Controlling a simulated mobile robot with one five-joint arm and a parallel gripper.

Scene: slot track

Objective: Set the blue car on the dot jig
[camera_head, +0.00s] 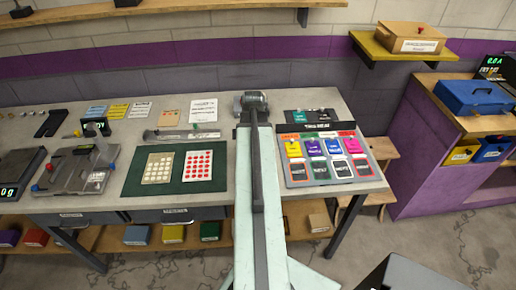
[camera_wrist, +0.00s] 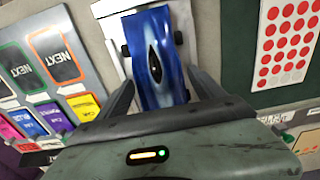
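The blue car (camera_wrist: 156,57) shows in the wrist view, blue with a dark pointed patch on top and black wheels. It lies over a pale plate (camera_wrist: 107,40). The fingers of my gripper (camera_wrist: 161,76) are one on each side of the car, close to its sides. I cannot tell whether they press on it. In the head view my arm hides the car and gripper. I cannot make out a dot mark on the pale plate, so I cannot tell whether it is the dot jig. A grey fixture (camera_head: 75,172) with red and blue knobs stands at the left.
A green mat (camera_head: 134,184) with two dotted cards lies left of my arm. A sloped board with coloured cards (camera_head: 325,158) stands to the right. Labels and small parts line the back of the bench. A blue box (camera_head: 473,97) stands on a cabinet at the far right.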

